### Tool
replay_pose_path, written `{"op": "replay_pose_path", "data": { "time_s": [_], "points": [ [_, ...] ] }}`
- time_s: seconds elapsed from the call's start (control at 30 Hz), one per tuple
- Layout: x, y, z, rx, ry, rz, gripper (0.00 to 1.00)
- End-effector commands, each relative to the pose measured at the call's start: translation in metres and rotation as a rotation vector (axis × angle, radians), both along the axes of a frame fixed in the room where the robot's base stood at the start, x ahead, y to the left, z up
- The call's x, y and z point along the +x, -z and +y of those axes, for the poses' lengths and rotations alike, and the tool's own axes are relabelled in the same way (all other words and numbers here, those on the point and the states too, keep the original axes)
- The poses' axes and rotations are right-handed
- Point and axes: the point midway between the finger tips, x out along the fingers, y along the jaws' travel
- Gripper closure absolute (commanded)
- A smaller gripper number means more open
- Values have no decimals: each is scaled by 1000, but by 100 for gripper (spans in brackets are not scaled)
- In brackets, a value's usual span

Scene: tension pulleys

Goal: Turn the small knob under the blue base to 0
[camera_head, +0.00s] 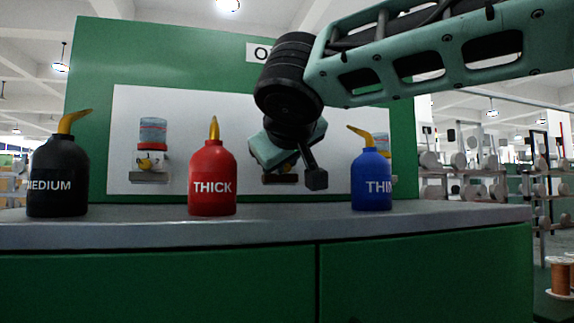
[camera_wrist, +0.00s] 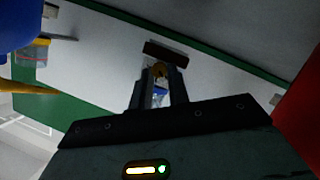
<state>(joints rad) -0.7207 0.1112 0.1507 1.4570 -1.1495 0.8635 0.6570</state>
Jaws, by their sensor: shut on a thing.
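My gripper (camera_wrist: 160,80) reaches toward the middle unit on the white panel. In the wrist view its two fingers are closed around a small yellowish knob (camera_wrist: 158,70), with a bit of the blue base (camera_wrist: 158,95) showing between the fingers. The knob's marks and its setting cannot be read. In the head view my gripper (camera_head: 276,150) and wrist cover nearly all of this unit; only its brown ledge (camera_head: 281,179) shows below, and it also shows in the wrist view (camera_wrist: 166,54).
A red-based unit (camera_head: 152,140) is on the panel (camera_head: 220,120) at left. Another unit (camera_head: 383,145) is partly behind the blue THIN bottle (camera_head: 371,182). A red THICK bottle (camera_head: 212,180) and a black MEDIUM bottle (camera_head: 57,180) stand on the counter (camera_head: 290,228), with bare room between them.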

Motion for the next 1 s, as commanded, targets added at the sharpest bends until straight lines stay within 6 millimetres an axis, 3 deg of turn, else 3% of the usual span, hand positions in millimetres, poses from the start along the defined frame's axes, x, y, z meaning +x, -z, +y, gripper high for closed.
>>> {"op": "replay_pose_path", "data": {
  "time_s": [0.33,0.87,0.9,0.97,1.0],
  "points": [
    [0,2,2,-140,1,-38,100],
    [-1,2,2,-164,0,-45,100],
    [-1,2,2,-164,0,-45,80],
    [-1,2,2,-164,0,-45,63],
    [-1,2,2,-164,0,-45,61]
  ]
}}
